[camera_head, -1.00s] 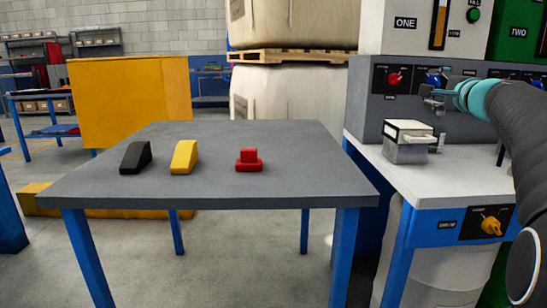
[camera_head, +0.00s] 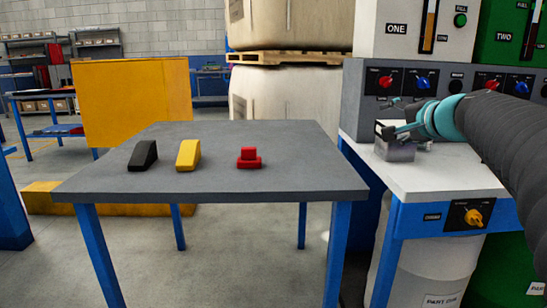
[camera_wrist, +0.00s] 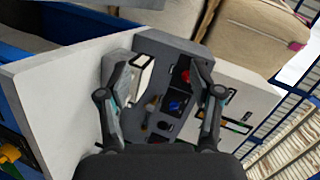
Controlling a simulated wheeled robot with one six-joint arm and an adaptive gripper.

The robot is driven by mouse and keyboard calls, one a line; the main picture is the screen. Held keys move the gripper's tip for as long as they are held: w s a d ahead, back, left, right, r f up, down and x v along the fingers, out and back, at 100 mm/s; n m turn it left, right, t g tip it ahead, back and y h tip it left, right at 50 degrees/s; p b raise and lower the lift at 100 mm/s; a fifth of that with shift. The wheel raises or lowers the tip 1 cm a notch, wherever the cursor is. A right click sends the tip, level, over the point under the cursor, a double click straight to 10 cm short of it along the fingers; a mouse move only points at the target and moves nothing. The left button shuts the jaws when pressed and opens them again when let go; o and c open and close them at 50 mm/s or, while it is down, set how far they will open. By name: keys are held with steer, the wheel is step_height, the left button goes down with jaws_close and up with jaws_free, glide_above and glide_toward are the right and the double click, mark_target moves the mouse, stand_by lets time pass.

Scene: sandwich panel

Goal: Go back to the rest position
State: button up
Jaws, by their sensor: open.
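My gripper (camera_head: 398,130) is at the right in the head view, in front of the grey control panel (camera_head: 368,112) and over the white bench top. From this angle it overlaps a small grey box with a whitish top (camera_head: 398,151). In the wrist view my gripper (camera_wrist: 160,85) has its two fingers spread wide with nothing between them. The panel with red and blue knobs (camera_wrist: 175,104) and the box (camera_wrist: 143,68) show beyond the fingers. I cannot tell the exact gap between gripper and box.
A grey table (camera_head: 215,185) at the left holds a black piece (camera_head: 143,156), a yellow piece (camera_head: 188,155) and a red piece (camera_head: 249,159). The white bench (camera_head: 450,180) has a yellow knob (camera_head: 473,217) on its front. A yellow partition (camera_head: 135,105) stands behind.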

steer(key=s+a+f+n+g+p, duration=0.1)
steer(key=s+a+f+n+g, duration=0.15)
steer(key=s+a+f, duration=0.35)
steer(key=s+a+f+n+g+p, duration=0.1)
steer(key=s+a+f+n+g, duration=0.1)
steer(key=s+a+f+n, duration=0.45)
steer(key=s+f+n+g+h+p, duration=0.1)
steer(key=s+f+g, duration=0.1)
steer(key=s+f, duration=0.3)
steer(key=s+d+f+n+g+h+p, duration=0.1)
steer(key=s+f, duration=0.5)
steer(key=s, duration=0.8)
steer(key=shift+d+n+g+h, duration=0.2)
steer(key=shift+n+g+h, duration=0.3)
steer(key=shift+n+g, duration=0.25)
steer(key=shift+f, duration=0.1)
